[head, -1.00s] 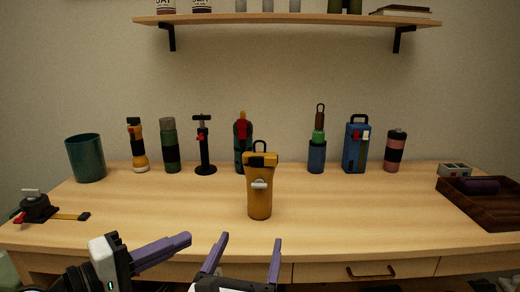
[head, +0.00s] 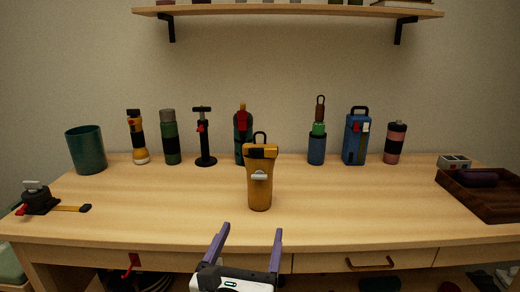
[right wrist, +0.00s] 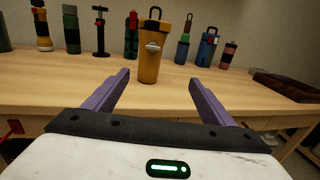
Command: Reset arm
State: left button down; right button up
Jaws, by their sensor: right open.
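My right gripper (head: 247,238) is open and empty in front of the table's front edge, its purple fingers pointing forward. It also shows in the right wrist view (right wrist: 157,88), with a clear gap between the fingers. An orange bottle (head: 260,185) with a black top and loop stands upright on the table (head: 170,205), beyond the right gripper and apart from it. In the right wrist view the orange bottle (right wrist: 150,58) stands beyond the gap between the fingers. My left gripper is out of view.
A row of bottles and tools, including a green bottle (head: 170,140) and a blue bottle (head: 355,140), stands at the back. A teal cup (head: 86,152) is at left, above a black clamp-like tool (head: 40,200). A dark tray (head: 490,204) is at right. A shelf (head: 290,11) hangs above.

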jog(key=w+d+f+n+t+h, duration=0.1)
jog(key=w+d+f+n+h, duration=0.2)
jog(key=d, duration=1.3)
jog(key=d+f+n+h, duration=0.2)
jog(key=d+f, duration=0.3)
jog(key=d, duration=1.1)
jog(key=s+a+f+m+g+y, duration=0.1)
jog(key=s+f+m+g+y, duration=0.35)
jog(key=s+f+m, duration=0.65)
jog(key=s+a+f+m+g+y, duration=0.1)
jog(key=s+f+m+g+y, duration=0.2)
jog(key=s+f+m+g, duration=0.75)
jog(key=s+a+f+m+t+y, duration=0.25)
jog(key=s+f+m+t, duration=0.2)
jog(key=s+m, duration=0.45)
jog(key=w+a+r+m+y, duration=0.1)
jog(key=w+a+m, duration=0.1)
jog(key=a+m, duration=0.6)
pick_arm(q)
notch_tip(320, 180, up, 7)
jog(key=p, duration=0.8)
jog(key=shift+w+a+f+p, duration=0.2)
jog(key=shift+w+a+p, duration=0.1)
jog(key=shift+p, duration=0.1)
pick_arm(e)
notch_tip(320, 180, up, 7)
jog(key=a+n, duration=0.1)
jog(key=shift+a+f+n, duration=0.15)
jog(key=shift+a+n, duration=0.2)
jog(key=shift+a, duration=0.05)
